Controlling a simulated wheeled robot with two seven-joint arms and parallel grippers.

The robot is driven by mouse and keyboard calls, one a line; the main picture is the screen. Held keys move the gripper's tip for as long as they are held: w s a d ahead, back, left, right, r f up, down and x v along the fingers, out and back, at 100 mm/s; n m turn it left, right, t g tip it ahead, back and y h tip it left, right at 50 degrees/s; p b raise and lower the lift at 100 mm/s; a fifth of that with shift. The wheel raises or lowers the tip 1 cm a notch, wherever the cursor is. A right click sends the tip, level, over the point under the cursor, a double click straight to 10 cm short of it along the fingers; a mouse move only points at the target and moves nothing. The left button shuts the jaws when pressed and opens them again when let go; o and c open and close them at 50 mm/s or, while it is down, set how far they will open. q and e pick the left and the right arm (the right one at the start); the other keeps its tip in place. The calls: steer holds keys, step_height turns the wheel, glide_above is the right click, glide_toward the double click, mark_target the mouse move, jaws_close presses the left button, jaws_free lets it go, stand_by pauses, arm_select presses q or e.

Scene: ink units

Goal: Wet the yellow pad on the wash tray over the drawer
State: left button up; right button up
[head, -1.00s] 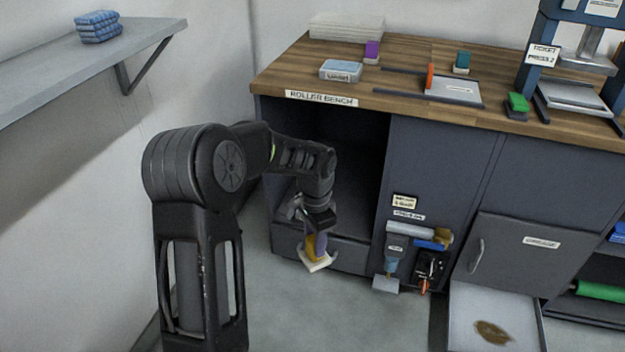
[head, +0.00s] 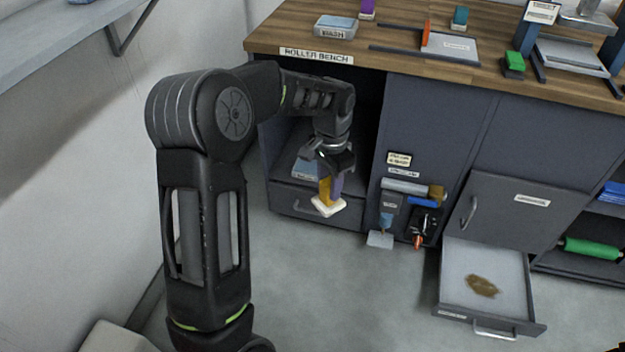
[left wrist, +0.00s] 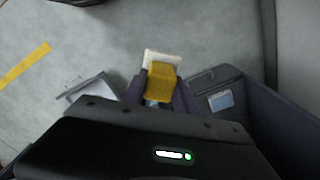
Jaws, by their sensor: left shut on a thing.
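My left gripper (head: 331,172) is shut on the yellow pad (head: 326,192), whose yellow body has a white block at its lower end. The pad hangs in front of the bench's open bay, over the front of the small drawer (head: 290,200). The yellow pad also shows between the fingers in the left wrist view (left wrist: 161,84). A light blue labelled tray, the wash tray (head: 304,169), sits in the bay above the drawer, behind and left of the pad, partly hidden by the gripper. It shows in the left wrist view (left wrist: 221,101) too. My right gripper is not seen.
Another blue labelled tray (head: 336,27) stands on the bench top (head: 400,55). Tools hang on the cabinet front right of the bay. An open drawer (head: 456,262) with a brown stain (head: 481,286) juts out at lower right. The floor in front is clear.

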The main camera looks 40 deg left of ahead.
arm_select(q)
steer(key=w+d+r+n, duration=0.3)
steer(key=d+r+n, duration=0.1)
steer(key=d+r, duration=0.7)
steer(key=d, duration=0.2)
steer(key=shift+w+d+r, duration=0.15)
steer(key=shift+w+d, duration=0.15)
steer(key=shift+d, duration=0.05)
steer(key=shift+a, duration=0.1)
